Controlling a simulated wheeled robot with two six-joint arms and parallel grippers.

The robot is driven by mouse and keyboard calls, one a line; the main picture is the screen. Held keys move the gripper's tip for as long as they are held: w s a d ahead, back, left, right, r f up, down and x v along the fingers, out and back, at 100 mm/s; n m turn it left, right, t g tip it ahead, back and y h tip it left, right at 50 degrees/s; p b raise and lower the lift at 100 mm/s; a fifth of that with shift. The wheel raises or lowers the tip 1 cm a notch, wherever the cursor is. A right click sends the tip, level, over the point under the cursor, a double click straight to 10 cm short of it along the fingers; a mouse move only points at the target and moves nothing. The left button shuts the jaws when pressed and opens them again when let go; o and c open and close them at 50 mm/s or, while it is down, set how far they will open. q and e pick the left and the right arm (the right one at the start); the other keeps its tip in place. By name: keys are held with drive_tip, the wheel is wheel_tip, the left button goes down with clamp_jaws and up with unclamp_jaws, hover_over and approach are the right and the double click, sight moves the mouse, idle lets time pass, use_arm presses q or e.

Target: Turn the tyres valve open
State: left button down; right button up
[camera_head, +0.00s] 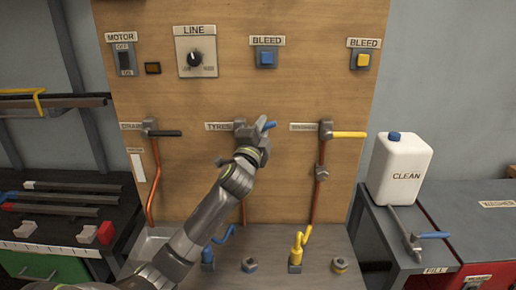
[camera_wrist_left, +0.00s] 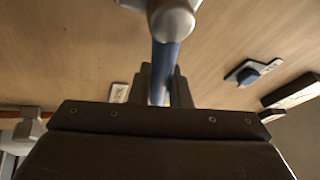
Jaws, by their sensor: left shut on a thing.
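The TYRES valve (camera_head: 241,124) is on the wooden panel, right of its label, and has a blue lever (camera_head: 269,125). The lever's visible end points right and slightly up. My left gripper (camera_head: 262,138) is at this lever, with the arm coming up from the lower left. In the left wrist view the blue lever (camera_wrist_left: 164,62) runs down from a grey valve hub (camera_wrist_left: 172,22) into the jaws (camera_wrist_left: 162,88), which are shut on it. The gripper and wrist hide part of the lever and the pipe below. My right gripper is not in view.
A black-levered valve (camera_head: 165,133) is to the left and a yellow-levered valve (camera_head: 348,134) to the right, both levers level. Above are a LINE dial (camera_head: 196,57), blue button (camera_head: 266,58) and yellow button (camera_head: 362,61). A white CLEAN jug (camera_head: 400,172) stands right.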

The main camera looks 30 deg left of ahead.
use_arm(q)
drive_tip(key=a+r+n+y+b, duration=0.1)
drive_tip(key=n+y+b, duration=0.2)
drive_tip(key=n+b, duration=0.1)
drive_tip(key=s+a+r+n+g+y+b, duration=0.1)
drive_tip(key=n+y+b, duration=0.2)
drive_tip(key=n, duration=0.3)
drive_tip(key=s+a+r+n+g+y+b, duration=0.1)
drive_tip(key=n+y+b, duration=0.1)
drive_tip(key=n+b, duration=0.4)
drive_tip(key=shift+s+a+r+y, duration=0.2)
drive_tip(key=shift+a+r+y, duration=0.2)
drive_tip(key=shift+s+a+n+g+b, duration=0.1)
drive_tip(key=shift+a+n+g+b, duration=0.15)
drive_tip(key=shift+n, duration=0.45)
drive_tip(key=shift+s+a+r+n+g+y+b, duration=0.15)
drive_tip(key=shift+n+g+y+b, duration=0.1)
drive_tip(key=shift+n+y+b, duration=0.2)
drive_tip(key=shift+s+a+r+n+g+y+b, duration=0.15)
drive_tip(key=shift+a+n+g+y+b, duration=0.2)
drive_tip(key=shift+n, duration=0.45)
drive_tip(key=shift+s+a+n+g+b, duration=0.15)
drive_tip(key=shift+n+g+b, duration=0.25)
drive_tip(key=shift+n, duration=0.35)
drive_tip(key=c, duration=1.3)
unclamp_jaws()
drive_tip(key=shift+c, duration=0.2)
